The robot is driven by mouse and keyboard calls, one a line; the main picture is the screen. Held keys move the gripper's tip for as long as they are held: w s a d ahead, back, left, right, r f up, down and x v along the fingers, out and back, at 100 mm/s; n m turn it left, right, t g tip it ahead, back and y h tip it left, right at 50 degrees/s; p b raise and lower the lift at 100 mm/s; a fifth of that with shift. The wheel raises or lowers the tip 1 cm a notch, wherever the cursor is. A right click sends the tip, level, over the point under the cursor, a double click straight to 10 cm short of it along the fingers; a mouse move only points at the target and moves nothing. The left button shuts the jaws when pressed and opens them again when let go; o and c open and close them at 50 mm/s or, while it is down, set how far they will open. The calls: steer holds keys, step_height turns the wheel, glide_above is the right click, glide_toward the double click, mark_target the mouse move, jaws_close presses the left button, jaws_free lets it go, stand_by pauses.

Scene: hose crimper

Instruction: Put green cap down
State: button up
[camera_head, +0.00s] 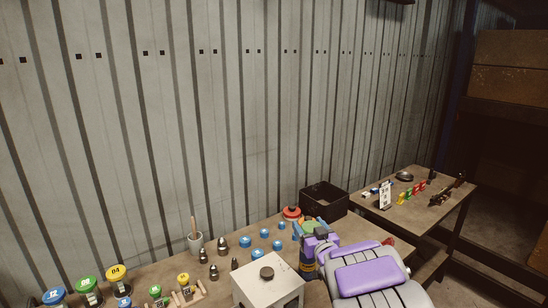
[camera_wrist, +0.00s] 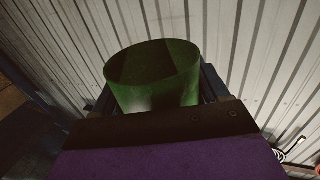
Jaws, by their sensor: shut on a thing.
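The green cap (camera_wrist: 150,85) fills the middle of the wrist view, a hollow round piece with its open rim facing up. My gripper (camera_wrist: 158,98) is shut on it, with dark fingers at its left and right sides. In the head view my gripper (camera_head: 310,227) is over the far right part of the workbench, just in front of a black bin.
The black bin (camera_head: 335,203) and a red round piece (camera_head: 291,212) are close to my gripper. Several blue caps (camera_head: 245,242) lie to its left. A white box (camera_head: 267,290) stands in front, and a cup (camera_head: 196,243) farther left. A second table (camera_head: 430,215) is at right.

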mark_target(315, 223)
steer(key=r+h, duration=0.1)
steer(key=d+r+m+h, duration=0.1)
steer(key=r+m+h, duration=0.1)
steer(key=r, duration=0.1)
steer(key=shift+s+d+t, duration=0.1)
steer(key=shift+d+t, duration=0.2)
steer(key=shift+d, duration=0.05)
steer(key=shift+s+d+r+m+h, duration=0.2)
steer(key=shift+r+m+h, duration=0.2)
steer(key=shift+h, duration=0.4)
steer(key=s+f, duration=0.4)
steer(key=f, duration=0.4)
steer(key=s+f, duration=0.4)
steer(key=f, duration=0.3)
steer(key=shift+f, duration=0.35)
steer(key=shift+d, duration=0.25)
